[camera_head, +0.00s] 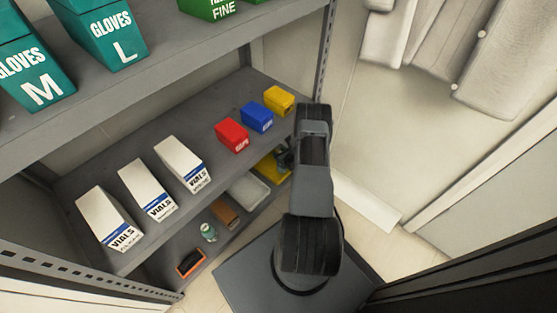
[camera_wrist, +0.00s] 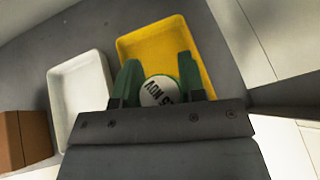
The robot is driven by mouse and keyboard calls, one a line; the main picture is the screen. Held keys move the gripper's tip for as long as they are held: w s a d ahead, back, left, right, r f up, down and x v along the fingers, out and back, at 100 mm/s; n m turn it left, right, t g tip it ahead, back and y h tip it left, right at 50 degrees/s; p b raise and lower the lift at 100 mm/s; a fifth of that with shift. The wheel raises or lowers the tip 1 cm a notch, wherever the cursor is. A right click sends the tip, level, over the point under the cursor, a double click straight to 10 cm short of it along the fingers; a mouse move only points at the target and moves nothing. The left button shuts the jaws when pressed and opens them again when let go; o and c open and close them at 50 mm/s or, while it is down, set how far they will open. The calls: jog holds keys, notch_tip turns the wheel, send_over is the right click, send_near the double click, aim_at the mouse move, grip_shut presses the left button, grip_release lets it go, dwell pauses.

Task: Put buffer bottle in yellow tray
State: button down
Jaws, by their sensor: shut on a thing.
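My gripper (camera_wrist: 160,88) is shut on a bottle with a round white top (camera_wrist: 158,91). Dark letters on the top are only partly readable, so I cannot confirm that it is the buffer bottle. Its sides are hidden between the green fingers. The yellow tray (camera_wrist: 150,45) is behind and around the bottle in the wrist view; whether the bottle touches its floor I cannot tell. In the head view the yellow tray (camera_head: 269,168) is on the lowest shelf, partly hidden by my gripper (camera_head: 284,158). Another small bottle, pale green and white (camera_head: 208,232), stands on that shelf to the left.
A white tray (camera_head: 248,191) lies left of the yellow tray, then a brown box (camera_head: 224,211) and an orange-and-black box (camera_head: 190,263). The shelf above holds white vials boxes (camera_head: 183,163) and red (camera_head: 232,135), blue (camera_head: 257,117) and yellow (camera_head: 279,100) boxes, close to my arm.

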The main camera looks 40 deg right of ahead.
jog(key=shift+w+f+b, duration=0.15)
jog(key=shift+f+b, duration=0.2)
jog(key=shift+f, duration=0.6)
jog(key=shift+w+f+b, duration=0.15)
jog(key=shift+f+b, duration=0.2)
jog(key=shift+f, duration=0.55)
jog(key=shift+f, duration=0.15)
jog(key=c, duration=0.7)
grip_release()
jog(key=shift+r, duration=0.25)
jog(key=p+v, duration=0.4)
jog(key=v, duration=0.8)
jog(key=shift+f, duration=0.15)
